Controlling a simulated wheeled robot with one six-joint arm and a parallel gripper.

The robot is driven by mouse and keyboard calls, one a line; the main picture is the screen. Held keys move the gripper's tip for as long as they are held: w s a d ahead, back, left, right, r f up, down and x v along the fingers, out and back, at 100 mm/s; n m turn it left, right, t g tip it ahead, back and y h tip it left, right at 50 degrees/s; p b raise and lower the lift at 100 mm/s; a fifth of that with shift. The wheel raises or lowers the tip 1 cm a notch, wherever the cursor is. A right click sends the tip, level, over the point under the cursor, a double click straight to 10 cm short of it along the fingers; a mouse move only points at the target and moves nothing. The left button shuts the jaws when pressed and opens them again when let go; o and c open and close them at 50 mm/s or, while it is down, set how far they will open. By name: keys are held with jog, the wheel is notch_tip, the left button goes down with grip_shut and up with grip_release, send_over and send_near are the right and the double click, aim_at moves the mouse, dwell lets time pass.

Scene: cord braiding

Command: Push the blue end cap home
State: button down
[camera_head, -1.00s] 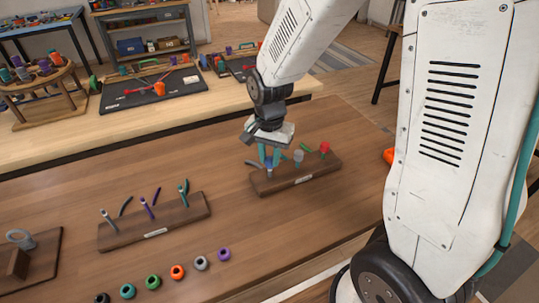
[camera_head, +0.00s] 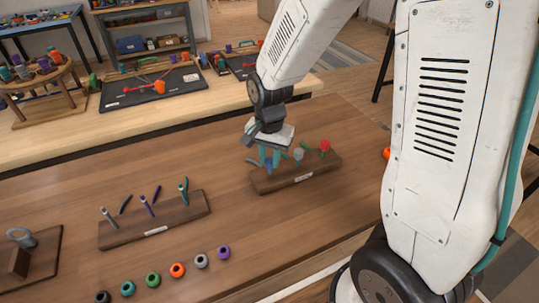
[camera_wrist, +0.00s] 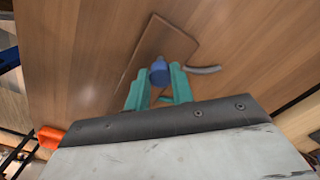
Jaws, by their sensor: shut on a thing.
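The blue end cap (camera_wrist: 159,73) is at the left end of the rear wooden block (camera_head: 296,179), on the side where my gripper stands. My gripper (camera_head: 268,163) points down over that end, its teal fingers shut on the cap from both sides. In the wrist view my gripper (camera_wrist: 158,76) has one finger on each side of the cap. How far the cap sits on its cord cannot be told, as the fingers hide much of it. A grey cap (camera_head: 298,155) and a red cap (camera_head: 325,146) stand on the same block.
Short cord pieces stick up beside the caps. A second wooden block (camera_head: 128,236) with several cords stands to the left. A row of loose caps, among them an orange one (camera_head: 178,270), lies along the front. The table between is clear.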

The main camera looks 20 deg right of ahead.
jog(key=shift+f, duration=0.3)
jog(key=c, duration=0.8)
grip_release()
jog(key=shift+r, duration=3.05)
